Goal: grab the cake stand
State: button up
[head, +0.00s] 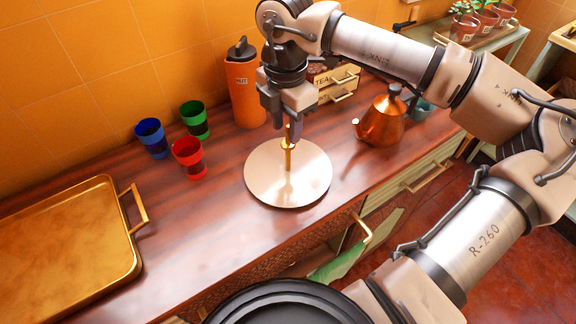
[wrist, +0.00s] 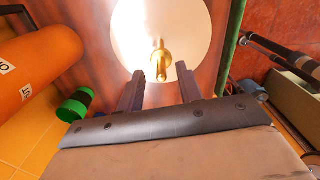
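The cake stand (head: 262,180) is a round, pale, shiny plate with a thin gold post rising from its middle. It rests on the wooden counter. It also shows in the wrist view (wrist: 195,25), where glare washes out part of the plate. My gripper (head: 284,132) points down above the plate, at the top of the gold post. In the wrist view my gripper (wrist: 161,72) is open, its two dark fingers apart and the post lined up with the gap. I cannot tell whether the post top is fully between the fingertips. No contact is visible.
An orange bottle (head: 243,95) stands behind my gripper, with blue (head: 152,138), green (head: 195,120) and red (head: 188,158) cups to the left. A copper kettle (head: 381,120) stands right. A gold tray (head: 75,245) lies front left. The counter's front edge is close to the plate.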

aim_at(288, 152)
jog(key=shift+d+f+p, duration=0.2)
jog(key=shift+f+p, duration=0.95)
jog(key=shift+f, duration=1.55)
grip_shut()
